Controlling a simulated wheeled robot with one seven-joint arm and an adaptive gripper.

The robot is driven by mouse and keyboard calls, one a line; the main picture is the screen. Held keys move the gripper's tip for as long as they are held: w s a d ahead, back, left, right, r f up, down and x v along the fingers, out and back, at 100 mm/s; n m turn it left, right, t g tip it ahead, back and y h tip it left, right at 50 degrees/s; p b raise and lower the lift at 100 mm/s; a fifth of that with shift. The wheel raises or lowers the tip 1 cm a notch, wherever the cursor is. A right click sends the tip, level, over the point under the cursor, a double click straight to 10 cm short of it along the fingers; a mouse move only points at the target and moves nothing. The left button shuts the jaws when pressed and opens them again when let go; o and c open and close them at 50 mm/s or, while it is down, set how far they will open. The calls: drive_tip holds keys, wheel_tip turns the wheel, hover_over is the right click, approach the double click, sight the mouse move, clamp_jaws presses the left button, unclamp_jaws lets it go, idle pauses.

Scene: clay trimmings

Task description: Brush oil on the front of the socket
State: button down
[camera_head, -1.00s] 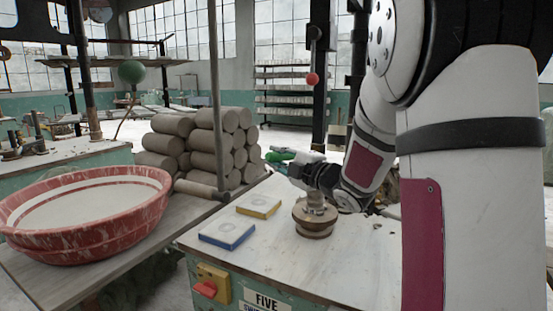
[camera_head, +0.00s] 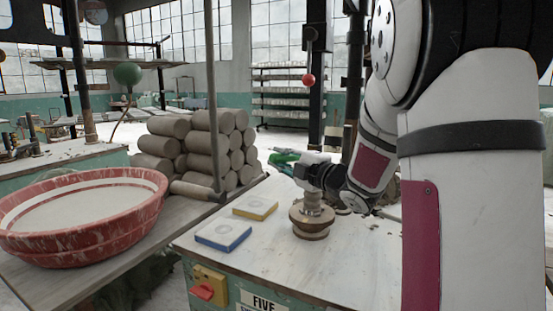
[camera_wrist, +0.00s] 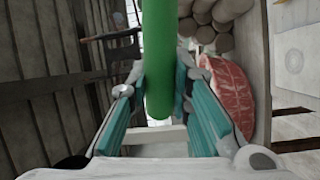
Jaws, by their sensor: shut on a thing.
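My gripper (camera_head: 291,161) is above the far part of the workbench (camera_head: 350,262), behind and a little left of a round brown stepped piece (camera_head: 312,222) with a narrower upright neck. It is shut on a green rod-like handle (camera_wrist: 158,60), which I take to be the brush; its green also shows in the head view (camera_head: 283,157). In the wrist view the handle runs upward between the teal finger pads. The brush's bristles are not visible. I cannot tell whether the brown piece is the socket, and no oil is clearly seen.
A yellow-edged tile (camera_head: 256,208) and a blue-edged tile (camera_head: 223,236) lie on the bench left of the brown piece. A big red basin (camera_head: 85,236) and stacked clay cylinders (camera_head: 205,150) stand on a lower left table. A thin pole (camera_head: 213,80) rises beside the stack.

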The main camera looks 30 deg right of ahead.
drive_tip(key=shift+s+d+b, duration=0.3)
drive_tip(key=shift+s+d, duration=0.45)
drive_tip(key=shift+s, duration=0.25)
drive_tip(key=shift+a, duration=0.1)
drive_tip(key=shift+w+a+b, duration=0.5)
drive_tip(key=shift+w+a, duration=0.1)
drive_tip(key=shift+w, duration=0.2)
drive_tip(key=shift+w+a+b, duration=0.45)
drive_tip(key=shift+w+a, duration=0.1)
drive_tip(key=shift+w, duration=0.2)
drive_tip(key=shift+w+r, duration=0.1)
drive_tip(key=shift+r, duration=0.45)
drive_tip(key=s+d, duration=0.2)
drive_tip(key=s, duration=0.1)
drive_tip(key=shift+s+d, duration=0.1)
drive_tip(key=shift+d, duration=0.05)
